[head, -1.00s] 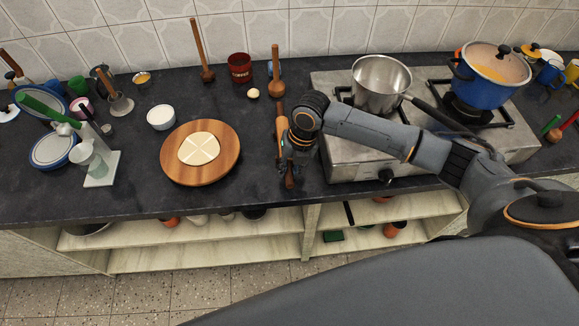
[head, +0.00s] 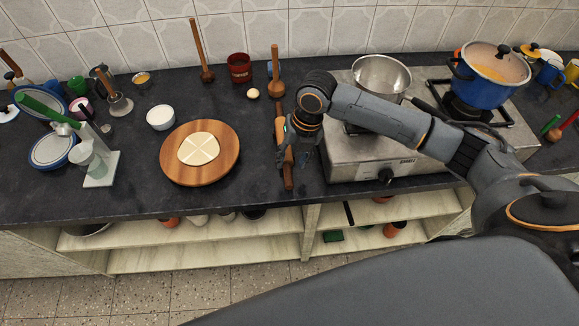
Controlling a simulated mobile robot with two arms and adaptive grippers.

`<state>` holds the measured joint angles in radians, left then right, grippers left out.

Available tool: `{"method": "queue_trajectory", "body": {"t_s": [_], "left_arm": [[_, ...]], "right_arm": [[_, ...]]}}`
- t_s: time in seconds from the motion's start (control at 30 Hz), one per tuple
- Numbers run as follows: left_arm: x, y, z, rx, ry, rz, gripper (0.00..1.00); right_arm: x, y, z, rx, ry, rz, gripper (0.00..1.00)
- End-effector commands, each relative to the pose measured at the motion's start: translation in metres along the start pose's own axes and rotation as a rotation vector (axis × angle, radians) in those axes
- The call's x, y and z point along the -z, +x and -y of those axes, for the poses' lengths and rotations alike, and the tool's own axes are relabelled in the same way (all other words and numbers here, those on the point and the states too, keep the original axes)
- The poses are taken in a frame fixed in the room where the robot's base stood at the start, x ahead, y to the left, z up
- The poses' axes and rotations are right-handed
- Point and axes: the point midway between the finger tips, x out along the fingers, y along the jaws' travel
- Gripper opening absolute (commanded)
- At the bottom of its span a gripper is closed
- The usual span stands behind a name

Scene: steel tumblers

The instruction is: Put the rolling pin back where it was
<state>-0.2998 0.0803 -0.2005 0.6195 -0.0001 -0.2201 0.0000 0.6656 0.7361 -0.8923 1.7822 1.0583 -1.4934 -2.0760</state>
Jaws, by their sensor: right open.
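The wooden rolling pin (head: 281,130) lies on the dark counter between the round board and the stove, its length running from back to front. Its near handle (head: 288,177) shows below my right gripper. My right gripper (head: 292,160) is open and low over the near half of the pin. The wrist hides part of the pin, and I cannot tell whether the fingers touch it. The round wooden board (head: 215,172) with a flat piece of dough (head: 199,149) on it is to the left. My left gripper is not in view.
The gas stove (head: 345,160) with a steel pan (head: 381,78) and a blue pot (head: 484,83) stands to the right. A white bowl (head: 160,117), wooden mashers (head: 276,84) and a red tin (head: 240,68) stand behind. Bare counter lies between board and pin.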

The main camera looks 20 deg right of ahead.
Motion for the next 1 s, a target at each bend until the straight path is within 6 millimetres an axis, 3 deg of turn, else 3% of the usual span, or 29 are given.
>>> {"method": "queue_trajectory", "body": {"t_s": [0.2,0.4,1.0], "left_arm": [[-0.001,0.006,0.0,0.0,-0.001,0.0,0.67],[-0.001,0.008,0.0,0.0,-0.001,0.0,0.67],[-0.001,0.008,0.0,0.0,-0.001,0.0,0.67]], "right_arm": [[-0.002,-0.048,0.0,-0.001,0.0,0.006,0.43],[-0.001,-0.073,0.0,-0.001,0.0,0.002,0.43],[0.0,-0.079,0.0,-0.001,0.001,0.0,0.43]]}}
